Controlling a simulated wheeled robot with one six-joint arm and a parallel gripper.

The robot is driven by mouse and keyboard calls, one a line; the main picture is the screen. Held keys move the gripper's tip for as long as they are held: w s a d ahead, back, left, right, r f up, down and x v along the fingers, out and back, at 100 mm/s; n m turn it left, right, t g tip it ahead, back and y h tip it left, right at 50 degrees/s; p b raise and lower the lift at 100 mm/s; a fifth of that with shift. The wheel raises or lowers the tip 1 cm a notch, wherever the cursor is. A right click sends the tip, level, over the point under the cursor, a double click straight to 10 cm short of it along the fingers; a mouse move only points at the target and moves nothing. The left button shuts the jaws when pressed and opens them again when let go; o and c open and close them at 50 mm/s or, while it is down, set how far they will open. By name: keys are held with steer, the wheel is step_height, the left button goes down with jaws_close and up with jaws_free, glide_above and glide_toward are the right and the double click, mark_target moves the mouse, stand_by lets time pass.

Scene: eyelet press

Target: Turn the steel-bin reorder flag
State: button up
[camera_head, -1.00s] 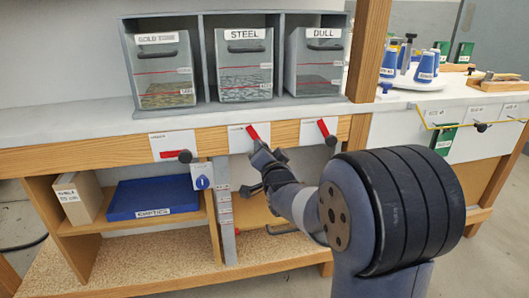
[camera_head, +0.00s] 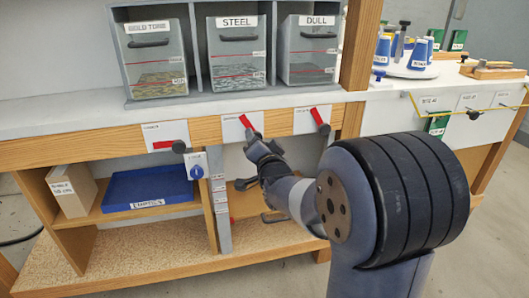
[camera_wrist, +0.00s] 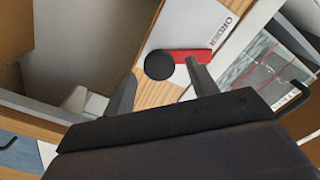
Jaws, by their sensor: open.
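The steel-bin reorder flag (camera_head: 245,122) is a red bar on a white card below the bin labelled STEEL (camera_head: 237,62). It tilts up to the left in the head view. My gripper (camera_head: 258,146) is right at the flag and hides its pivot there. In the wrist view the flag's red bar (camera_wrist: 206,56) and round black knob (camera_wrist: 159,64) show clearly. My gripper (camera_wrist: 161,86) is open there, one finger on each side of the knob. The right fingertip overlaps the red bar in the picture; contact cannot be told.
The GOLD TONE flag (camera_head: 163,144) lies level to the left. The DULL flag (camera_head: 317,117) tilts like the steel one, close to the right. The wooden rail (camera_head: 100,153) runs behind the cards.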

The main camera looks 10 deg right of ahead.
steer(key=s+p, duration=0.1)
steer(key=s, duration=0.8)
steer(key=shift+s, duration=0.1)
steer(key=w+b, duration=0.1)
steer(key=w, duration=0.9)
steer(key=shift+w, duration=0.4)
steer(key=shift+s, duration=0.1)
